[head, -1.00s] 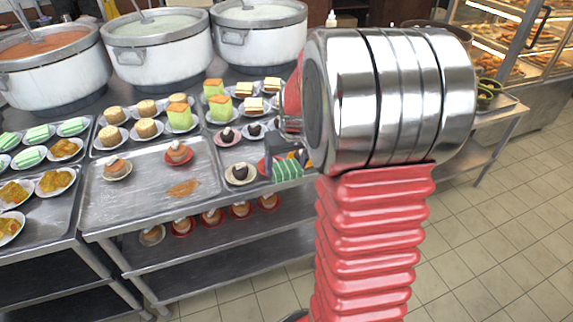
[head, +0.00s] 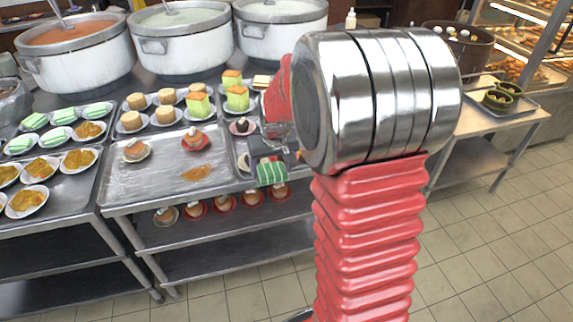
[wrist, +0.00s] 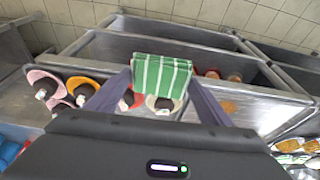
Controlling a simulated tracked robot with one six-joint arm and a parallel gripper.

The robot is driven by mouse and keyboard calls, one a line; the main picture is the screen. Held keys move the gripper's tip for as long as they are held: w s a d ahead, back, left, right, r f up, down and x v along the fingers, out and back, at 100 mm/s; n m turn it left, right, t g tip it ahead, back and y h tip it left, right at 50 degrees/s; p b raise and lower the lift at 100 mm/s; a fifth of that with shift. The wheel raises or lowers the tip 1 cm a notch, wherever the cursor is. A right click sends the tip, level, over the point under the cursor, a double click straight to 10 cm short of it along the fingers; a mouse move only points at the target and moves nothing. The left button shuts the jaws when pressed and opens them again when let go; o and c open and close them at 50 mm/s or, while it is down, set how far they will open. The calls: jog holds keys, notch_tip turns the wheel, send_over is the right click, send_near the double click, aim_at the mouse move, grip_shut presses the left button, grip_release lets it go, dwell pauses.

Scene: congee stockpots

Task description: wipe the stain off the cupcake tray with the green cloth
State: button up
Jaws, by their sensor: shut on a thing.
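The cupcake tray (head: 135,180) is a shiny metal tray at the front of the steel counter. A brown-orange stain (head: 197,173) lies on its bare middle, and also shows in the wrist view (wrist: 228,106). Two cupcakes stand behind it: one on a white plate (head: 136,150), one on a red plate (head: 194,140). My gripper (wrist: 160,78) is shut on the green cloth (wrist: 161,74), which has white stripes. In the head view the cloth (head: 271,172) hangs right of the stain, near the counter's front edge. I cannot tell whether it touches anything.
Dark-topped cupcakes on plates (wrist: 82,92) crowd close around my gripper's fingers. Other dessert trays (head: 80,140) lie left and behind. Large stockpots (head: 180,45) stand at the back. More cupcakes (head: 224,202) sit on the shelf below. The tray's front left is clear.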

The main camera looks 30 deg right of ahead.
jog(key=w+a+f+n, duration=0.2)
jog(key=a, duration=1.3)
jog(key=shift+w+f+n+y, duration=0.2)
jog(key=shift+w+n+y, duration=0.15)
jog(key=shift+n+y, duration=0.05)
